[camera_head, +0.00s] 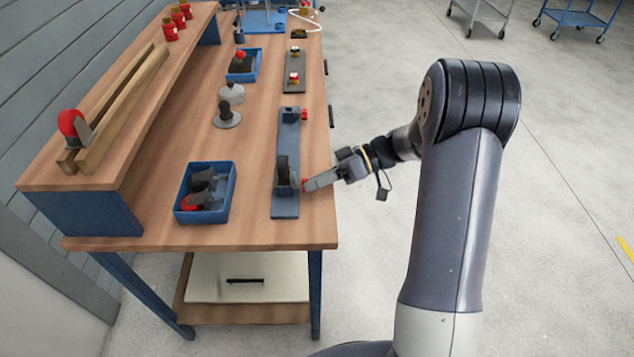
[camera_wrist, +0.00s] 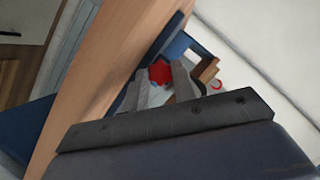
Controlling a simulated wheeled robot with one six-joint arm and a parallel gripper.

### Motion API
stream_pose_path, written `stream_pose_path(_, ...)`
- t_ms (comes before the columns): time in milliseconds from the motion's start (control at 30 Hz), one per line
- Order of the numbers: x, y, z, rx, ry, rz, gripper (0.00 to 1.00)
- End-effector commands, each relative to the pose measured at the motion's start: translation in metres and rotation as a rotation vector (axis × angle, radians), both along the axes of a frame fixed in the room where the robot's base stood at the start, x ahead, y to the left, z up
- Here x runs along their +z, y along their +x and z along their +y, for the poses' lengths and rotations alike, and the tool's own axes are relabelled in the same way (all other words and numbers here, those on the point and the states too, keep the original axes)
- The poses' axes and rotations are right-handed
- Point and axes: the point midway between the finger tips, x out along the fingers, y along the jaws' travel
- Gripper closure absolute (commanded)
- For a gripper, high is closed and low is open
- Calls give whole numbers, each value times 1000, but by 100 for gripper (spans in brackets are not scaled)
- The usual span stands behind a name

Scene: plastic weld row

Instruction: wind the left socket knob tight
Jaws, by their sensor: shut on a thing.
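A long grey-blue fixture plate (camera_head: 285,148) lies along the bench's right edge. At its near end stands a socket block with a dark upright disc (camera_head: 283,170) in it. A red knob (camera_head: 304,184) sticks out of that block's right side. My gripper (camera_head: 308,185) reaches in from the right and is shut on this knob. In the wrist view the red knob (camera_wrist: 159,72) shows between my two grey fingers. A second red knob (camera_head: 304,114) sits on the block at the plate's far end, apart from my gripper. The near knob's thread is hidden.
A blue bin (camera_head: 233,200) with dark and red parts stands left of the plate. A grey stepped part (camera_head: 227,117) and another blue bin (camera_head: 256,66) stand farther back. A raised wooden shelf (camera_head: 60,180) runs along the left.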

Motion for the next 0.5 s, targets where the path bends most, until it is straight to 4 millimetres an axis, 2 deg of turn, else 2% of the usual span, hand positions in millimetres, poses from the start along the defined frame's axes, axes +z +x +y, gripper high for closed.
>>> stream_pose_path(500, -1, 1, 0, -1, 4, 81, 97)
